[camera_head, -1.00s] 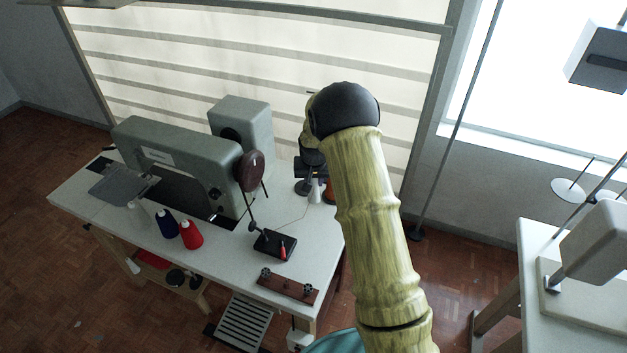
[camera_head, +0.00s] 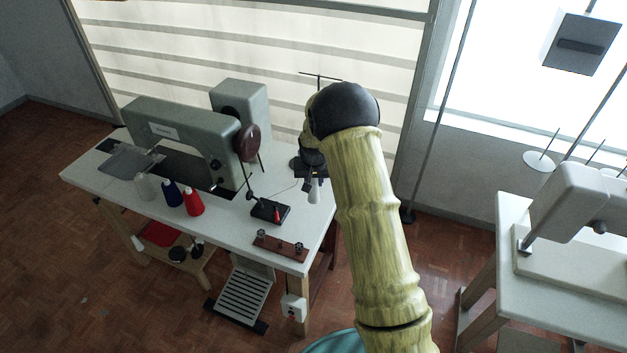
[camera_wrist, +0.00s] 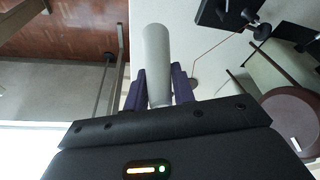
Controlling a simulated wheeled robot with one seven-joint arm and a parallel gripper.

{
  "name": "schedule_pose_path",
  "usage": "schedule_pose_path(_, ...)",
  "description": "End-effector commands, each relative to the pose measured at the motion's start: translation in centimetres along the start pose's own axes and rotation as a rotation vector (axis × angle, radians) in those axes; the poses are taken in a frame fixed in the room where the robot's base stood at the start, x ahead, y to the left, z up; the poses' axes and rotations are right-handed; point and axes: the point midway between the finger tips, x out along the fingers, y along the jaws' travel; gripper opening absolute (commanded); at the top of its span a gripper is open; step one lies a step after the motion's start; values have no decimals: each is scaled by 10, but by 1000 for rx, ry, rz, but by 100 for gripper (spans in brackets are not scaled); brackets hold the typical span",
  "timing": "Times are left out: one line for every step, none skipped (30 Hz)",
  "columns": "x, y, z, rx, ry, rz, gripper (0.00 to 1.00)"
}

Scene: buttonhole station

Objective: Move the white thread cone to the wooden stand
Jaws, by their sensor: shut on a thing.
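My gripper (camera_head: 313,178) is shut on a white thread cone (camera_head: 314,193) and holds it near the right end of the sewing table. In the wrist view the cone (camera_wrist: 157,60) sticks out between the two dark fingers (camera_wrist: 158,88). My arm hides part of the gripper in the head view. A dark brown wooden stand (camera_head: 281,246), a low board with two metal posts, lies at the table's front right corner. It is apart from the cone, lower and to the left in the head view.
The sewing table (camera_head: 232,219) carries a grey sewing machine (camera_head: 180,130), a pale cone (camera_head: 145,187), a navy cone (camera_head: 171,193), a red cone (camera_head: 193,203) and a black-based rod (camera_head: 270,211). A second table (camera_head: 510,215) stands at right. Floor is open between the tables.

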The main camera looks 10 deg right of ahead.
Motion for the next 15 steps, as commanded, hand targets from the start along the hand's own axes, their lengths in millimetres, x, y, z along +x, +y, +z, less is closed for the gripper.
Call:
schedule_pose_path(0,0,0,0,0,0,4)
schedule_pose_path(0,0,0,0,0,0,4)
schedule_pose_path(0,0,0,0,0,0,4)
schedule_pose_path(0,0,0,0,0,0,4)
schedule_pose_path(1,0,2,-1,-1,0,4)
schedule_pose_path(2,1,6,-4,-2,-1,4)
schedule_pose_path(3,2,8,-7,-2,-2,4)
schedule_pose_path(4,2,11,-9,-2,-2,4)
schedule_pose_path(5,2,14,-12,-2,-3,4)
schedule_pose_path(6,3,17,-15,-2,-4,4)
schedule_pose_path(7,3,19,-17,-2,-5,4)
schedule_pose_path(8,4,22,-20,-2,-6,4)
schedule_pose_path(8,4,25,-23,-2,-6,4)
schedule_pose_path(9,5,27,-25,-2,-7,4)
schedule_pose_path(12,6,34,-31,-4,-8,4)
